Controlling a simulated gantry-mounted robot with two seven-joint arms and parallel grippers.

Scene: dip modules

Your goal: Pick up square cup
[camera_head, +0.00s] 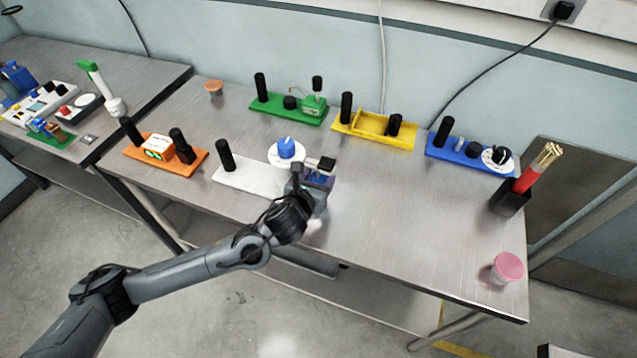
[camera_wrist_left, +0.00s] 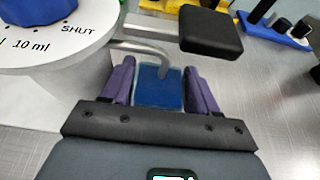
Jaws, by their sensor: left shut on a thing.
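The square cup (camera_wrist_left: 158,92) shows in the left wrist view as a small square, clear-walled vessel with blue inside. My left gripper (camera_wrist_left: 157,78) is shut on it, with one purple finger on each side. A grey bent spout (camera_wrist_left: 150,50) reaches over the cup, its tip at or just above the opening. In the head view my left gripper (camera_head: 318,178) is at the front right of the white module (camera_head: 250,178), and the cup is hard to make out there. My right gripper is in neither view.
Beside the cup stands a white dial with a blue knob (camera_head: 286,148), marked SHUT and 10 ml. A black block (camera_wrist_left: 210,32) hangs close above right. Orange (camera_head: 190,163), green (camera_head: 270,104), yellow (camera_head: 370,128) and blue (camera_head: 460,150) modules stand around. The table's front middle is clear.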

